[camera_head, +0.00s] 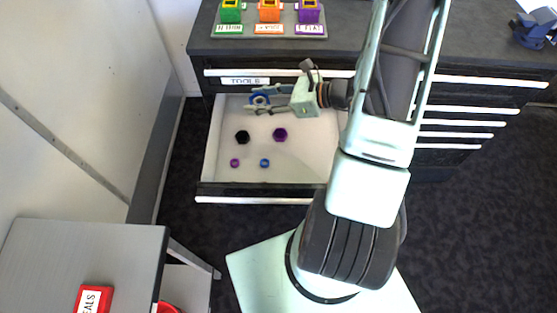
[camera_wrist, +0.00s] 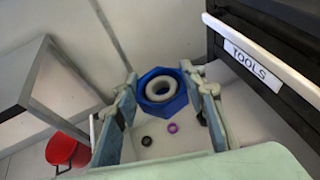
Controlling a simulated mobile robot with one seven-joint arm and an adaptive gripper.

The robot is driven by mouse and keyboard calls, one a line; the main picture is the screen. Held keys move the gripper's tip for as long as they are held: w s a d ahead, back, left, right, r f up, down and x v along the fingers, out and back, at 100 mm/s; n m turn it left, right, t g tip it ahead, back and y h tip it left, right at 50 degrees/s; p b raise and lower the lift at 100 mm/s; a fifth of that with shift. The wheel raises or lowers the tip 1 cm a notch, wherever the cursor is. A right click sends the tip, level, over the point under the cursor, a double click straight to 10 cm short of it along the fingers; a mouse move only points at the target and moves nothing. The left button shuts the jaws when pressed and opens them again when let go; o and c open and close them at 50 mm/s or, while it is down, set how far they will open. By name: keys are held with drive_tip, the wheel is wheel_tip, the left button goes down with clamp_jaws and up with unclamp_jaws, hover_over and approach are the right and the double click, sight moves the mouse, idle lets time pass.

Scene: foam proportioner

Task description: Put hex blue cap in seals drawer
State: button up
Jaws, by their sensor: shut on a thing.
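My gripper (camera_head: 258,100) is shut on the hex blue cap (camera_head: 261,97), holding it above the back left of an open drawer (camera_head: 300,165). In the wrist view my gripper (camera_wrist: 162,88) has the cap (camera_wrist: 162,110) between its two fingertips, with a pale ring showing in its middle. A red block lettered "…EALS" (camera_head: 93,299) sits on the grey cabinet (camera_head: 85,250) at the lower left. Below that cabinet's top, a pale drawer-like part (camera_head: 187,283) shows with a red round thing (camera_head: 168,308) at the picture's edge.
The open drawer holds a black hex cap (camera_head: 242,137), a purple hex cap (camera_head: 280,134), a small purple ring (camera_head: 234,162) and a small blue ring (camera_head: 265,163). A shut drawer labelled TOOLS (camera_head: 245,81) is above it. Coloured blocks stand on the worktop tray (camera_head: 268,35). Dark floor separates the cabinets.

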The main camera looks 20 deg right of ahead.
drive_tip(key=s+d+f+b, duration=0.1)
drive_tip(key=d+f+b, duration=0.2)
drive_tip(key=f+b, duration=0.35)
drive_tip(key=s+d+f+m+t+h+b, duration=0.1)
drive_tip(key=d+f+b, duration=0.2)
drive_tip(key=f+b, duration=0.3)
drive_tip(key=s+d+f+b, duration=0.2)
drive_tip(key=d+f+b, duration=0.2)
drive_tip(key=f, duration=0.4)
drive_tip(key=b, duration=0.3)
hover_over(257, 157)
drive_tip(key=f, duration=0.5)
drive_tip(key=d+f, duration=0.1)
drive_tip(key=f, duration=0.2)
drive_tip(key=shift+s, duration=0.25)
drive_tip(key=shift+w+a+f, duration=0.2)
drive_tip(key=shift+a+f, duration=0.05)
drive_tip(key=shift+f, duration=0.1)
drive_tip(key=f, duration=0.1)
drive_tip(key=f+b, duration=0.1)
drive_tip(key=f, duration=0.1)
drive_tip(key=shift+w+a+f, duration=0.15)
drive_tip(key=shift+a+f, duration=0.05)
drive_tip(key=shift+a, duration=0.15)
drive_tip(key=shift+f, duration=0.2)
